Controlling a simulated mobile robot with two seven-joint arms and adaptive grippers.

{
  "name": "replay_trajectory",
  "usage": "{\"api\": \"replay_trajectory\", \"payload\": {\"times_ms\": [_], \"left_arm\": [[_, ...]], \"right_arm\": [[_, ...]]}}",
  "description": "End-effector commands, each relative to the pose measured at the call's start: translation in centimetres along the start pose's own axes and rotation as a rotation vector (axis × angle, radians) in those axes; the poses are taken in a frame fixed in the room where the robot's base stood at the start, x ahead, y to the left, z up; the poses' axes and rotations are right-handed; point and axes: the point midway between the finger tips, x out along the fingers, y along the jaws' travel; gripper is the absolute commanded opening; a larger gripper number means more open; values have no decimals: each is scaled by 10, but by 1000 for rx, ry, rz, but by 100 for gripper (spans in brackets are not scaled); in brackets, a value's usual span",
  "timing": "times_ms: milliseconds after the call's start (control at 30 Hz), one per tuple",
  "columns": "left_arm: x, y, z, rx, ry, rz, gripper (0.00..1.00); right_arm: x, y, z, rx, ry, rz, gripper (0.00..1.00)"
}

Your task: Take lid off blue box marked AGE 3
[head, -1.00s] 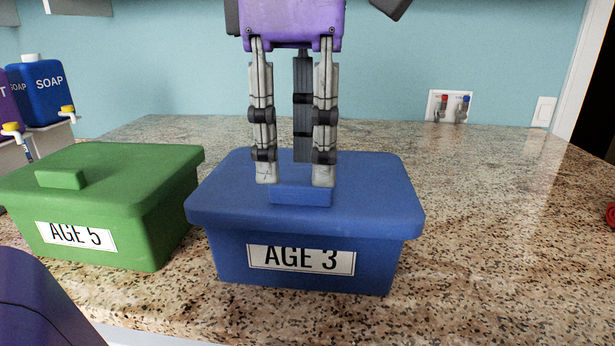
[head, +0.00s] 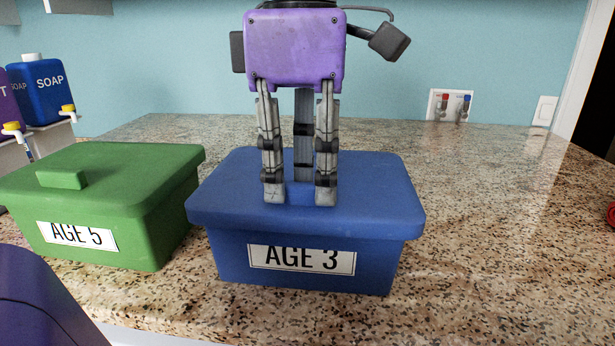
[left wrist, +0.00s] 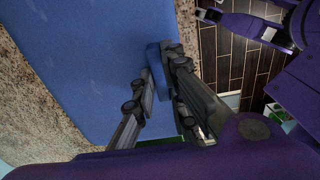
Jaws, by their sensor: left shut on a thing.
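The blue box marked AGE 3 (head: 225,258) stands on the counter. Its blue lid (head: 375,190) sits on the box, with a raised handle block on top. My left gripper (head: 300,195) comes down from above, and its fingers are shut on the handle, one on each side. The left wrist view also shows the blue lid (left wrist: 100,55) and the left gripper (left wrist: 158,90) at the handle. The fingers partly hide the handle. My right gripper does not show in the head view; a purple arm part of mine shows at the wrist view's right edge.
A green box marked AGE 5 (head: 130,190), lidded, stands close on the left. The granite counter (head: 500,220) is clear on the right. A wall outlet box (head: 450,105) is behind.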

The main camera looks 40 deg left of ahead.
Motion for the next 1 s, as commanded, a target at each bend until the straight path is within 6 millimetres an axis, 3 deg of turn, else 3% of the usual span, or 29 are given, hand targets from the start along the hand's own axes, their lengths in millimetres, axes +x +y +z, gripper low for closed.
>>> {"api": "replay_trajectory", "payload": {"times_ms": [200,367,467,800,1000], "left_arm": [[-4,0,0,-1,-1,2,0],[-20,1,1,-3,-3,3,0],[-39,1,1,-2,-4,4,0],[-132,0,0,-3,-2,4,0],[-168,0,0,0,-3,2,0]], "right_arm": [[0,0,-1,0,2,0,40],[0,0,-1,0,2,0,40],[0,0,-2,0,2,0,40],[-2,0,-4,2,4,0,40],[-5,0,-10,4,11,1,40]]}}
